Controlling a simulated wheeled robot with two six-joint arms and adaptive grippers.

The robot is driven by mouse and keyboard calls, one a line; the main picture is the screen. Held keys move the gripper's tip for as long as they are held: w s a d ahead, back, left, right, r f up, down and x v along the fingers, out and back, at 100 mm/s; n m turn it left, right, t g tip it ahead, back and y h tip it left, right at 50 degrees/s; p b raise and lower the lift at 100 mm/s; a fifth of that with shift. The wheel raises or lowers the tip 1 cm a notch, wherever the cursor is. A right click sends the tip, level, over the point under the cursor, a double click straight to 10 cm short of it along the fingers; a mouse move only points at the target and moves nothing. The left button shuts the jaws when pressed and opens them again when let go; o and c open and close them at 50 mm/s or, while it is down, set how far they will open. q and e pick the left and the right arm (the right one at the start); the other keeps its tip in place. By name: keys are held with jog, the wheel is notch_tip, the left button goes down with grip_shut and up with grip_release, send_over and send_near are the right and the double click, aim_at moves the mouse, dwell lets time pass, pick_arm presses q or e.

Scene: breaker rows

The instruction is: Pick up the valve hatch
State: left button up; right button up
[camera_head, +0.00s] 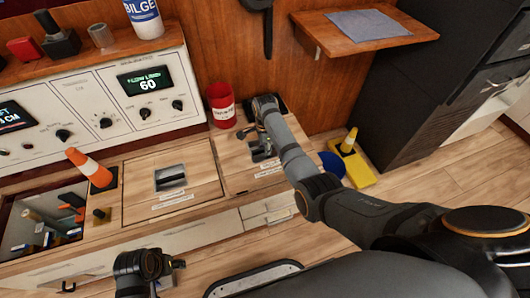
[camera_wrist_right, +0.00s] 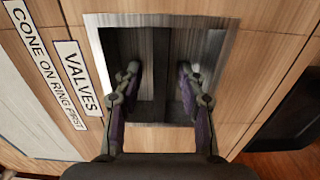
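The valve hatch (camera_head: 234,178) is a light wooden panel at the right end of the counter. It also shows in the right wrist view (camera_wrist_right: 262,75), with labels reading "VALVES" (camera_wrist_right: 78,75) and "CONE ON RING FIRST" (camera_wrist_right: 45,65). A metal-rimmed recess holds a dark handle bar (camera_wrist_right: 160,75). My right gripper (camera_wrist_right: 159,88) is over this recess, its two fingers apart on either side of the bar. I cannot tell whether they touch it. In the head view, my right gripper (camera_head: 262,150) partly hides the recess. My left gripper (camera_head: 172,265) is low, in front of the counter; its fingers are unclear.
A second hatch (camera_head: 140,196) lies to the left, with an orange cone (camera_head: 88,167) beside an open bin (camera_head: 20,215). A red cup (camera_head: 221,104) stands behind the valve hatch. A yellow wet-floor sign (camera_head: 349,142) and blue object (camera_head: 331,164) are right of the counter.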

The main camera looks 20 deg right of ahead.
grip_shut()
dwell(0.3)
jog(key=shift+w+r, duration=0.1)
jog(key=shift+r, duration=0.1)
